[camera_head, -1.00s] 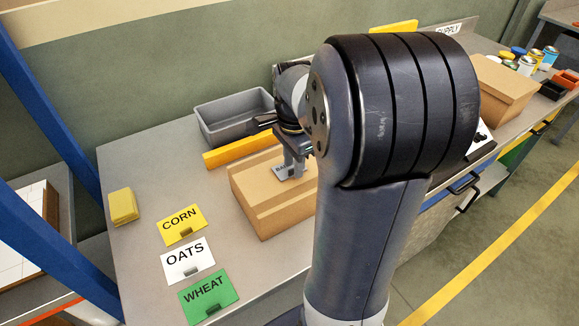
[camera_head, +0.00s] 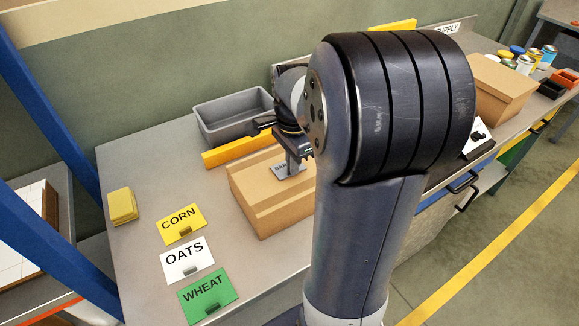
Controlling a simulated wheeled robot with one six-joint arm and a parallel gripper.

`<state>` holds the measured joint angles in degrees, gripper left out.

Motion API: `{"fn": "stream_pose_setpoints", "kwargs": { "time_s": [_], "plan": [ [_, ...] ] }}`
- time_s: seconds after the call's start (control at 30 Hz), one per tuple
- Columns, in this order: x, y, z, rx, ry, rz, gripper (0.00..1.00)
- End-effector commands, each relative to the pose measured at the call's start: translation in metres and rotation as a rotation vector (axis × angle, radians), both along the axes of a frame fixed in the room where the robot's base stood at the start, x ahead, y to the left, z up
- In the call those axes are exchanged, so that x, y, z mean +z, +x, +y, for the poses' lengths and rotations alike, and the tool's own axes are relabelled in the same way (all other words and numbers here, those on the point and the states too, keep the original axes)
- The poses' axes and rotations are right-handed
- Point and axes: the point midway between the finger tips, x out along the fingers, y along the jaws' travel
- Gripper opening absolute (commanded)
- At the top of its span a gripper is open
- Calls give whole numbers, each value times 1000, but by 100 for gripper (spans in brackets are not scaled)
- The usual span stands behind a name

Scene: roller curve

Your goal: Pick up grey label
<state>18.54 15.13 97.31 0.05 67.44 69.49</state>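The grey label (camera_head: 282,169) lies on or just above the top of a brown cardboard box (camera_head: 270,205). The start of dark lettering shows on it, and its right part is hidden behind my gripper. My gripper (camera_head: 293,170) points down over the label, its fingers at or very close to the label. The fingers are small and partly hidden by my own arm, so I cannot tell whether they are open or shut on it.
Yellow CORN (camera_head: 181,223), white OATS (camera_head: 186,262) and green WHEAT (camera_head: 208,294) labels lie on the bench at left. A yellow block (camera_head: 123,206) is beside them. A grey bin (camera_head: 232,117) and yellow bar (camera_head: 240,148) stand behind the box.

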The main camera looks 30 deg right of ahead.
Motion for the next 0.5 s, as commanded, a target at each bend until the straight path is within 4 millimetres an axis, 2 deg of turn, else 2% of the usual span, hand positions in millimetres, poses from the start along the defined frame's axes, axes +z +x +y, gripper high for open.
{"fn": "stream_pose_setpoints", "kwargs": {
  "time_s": [0.13, 0.23, 0.5],
  "plan": [
    [2, 0, 0, 0, -1, -1, 0],
    [12, 1, 0, 0, -1, -3, 0],
    [66, 1, 0, 0, -2, -5, 0]
  ]
}}
